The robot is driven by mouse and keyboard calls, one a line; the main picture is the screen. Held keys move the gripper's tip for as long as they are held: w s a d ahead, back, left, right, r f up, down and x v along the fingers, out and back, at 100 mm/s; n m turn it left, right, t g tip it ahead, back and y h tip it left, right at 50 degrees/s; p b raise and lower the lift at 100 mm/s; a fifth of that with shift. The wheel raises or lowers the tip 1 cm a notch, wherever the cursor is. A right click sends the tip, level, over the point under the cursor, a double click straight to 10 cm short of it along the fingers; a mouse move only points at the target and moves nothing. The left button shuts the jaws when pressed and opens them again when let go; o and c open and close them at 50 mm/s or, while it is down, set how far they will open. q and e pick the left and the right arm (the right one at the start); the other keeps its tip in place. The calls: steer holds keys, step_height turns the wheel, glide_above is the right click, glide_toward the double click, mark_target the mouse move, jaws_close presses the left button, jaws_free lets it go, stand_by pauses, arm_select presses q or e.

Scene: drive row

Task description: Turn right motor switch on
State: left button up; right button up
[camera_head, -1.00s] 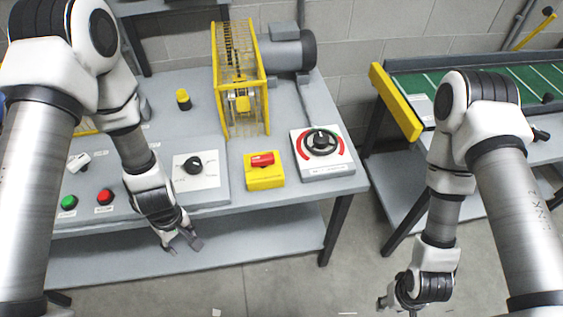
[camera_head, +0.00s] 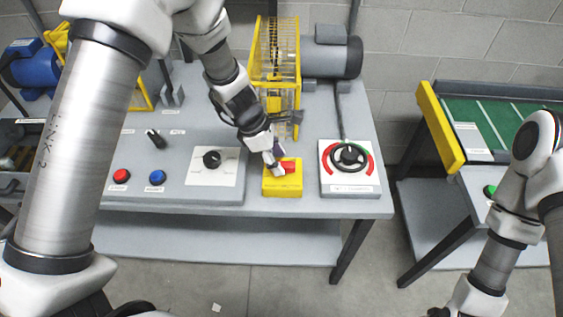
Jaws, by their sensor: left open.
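My left gripper (camera_head: 278,165) reaches down from the upper left to a yellow switch box (camera_head: 282,189) on the front part of the grey bench. Its fingers are open and lie over the box's top, at the red handle (camera_head: 291,167). The handle is partly hidden by the fingers, so I cannot tell its exact position or whether they touch it. A grey motor (camera_head: 332,55) stands behind, beside a yellow guard cage (camera_head: 275,65). My right arm is at the right, with its gripper out of the picture below.
Left of the box are a black dial (camera_head: 212,159), a blue button (camera_head: 157,178), a red button (camera_head: 121,175) and a black toggle (camera_head: 155,138). A green-belted conveyor (camera_head: 500,125) stands further right, across a floor gap.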

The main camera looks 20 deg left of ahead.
arm_select(q)
steer(key=shift+w+d+f, duration=0.25)
steer(key=shift+d+f, duration=0.05)
steer(key=shift+f, duration=0.25)
steer(key=shift+w+d+f, duration=0.2)
steer(key=shift+d+f, duration=0.05)
steer(key=shift+f, duration=0.25)
steer(key=shift+s+r, duration=0.1)
steer(key=shift+s, duration=0.05)
steer(key=shift+s+a, duration=0.1)
steer(key=shift+c, duration=1.1)
jaws_close()
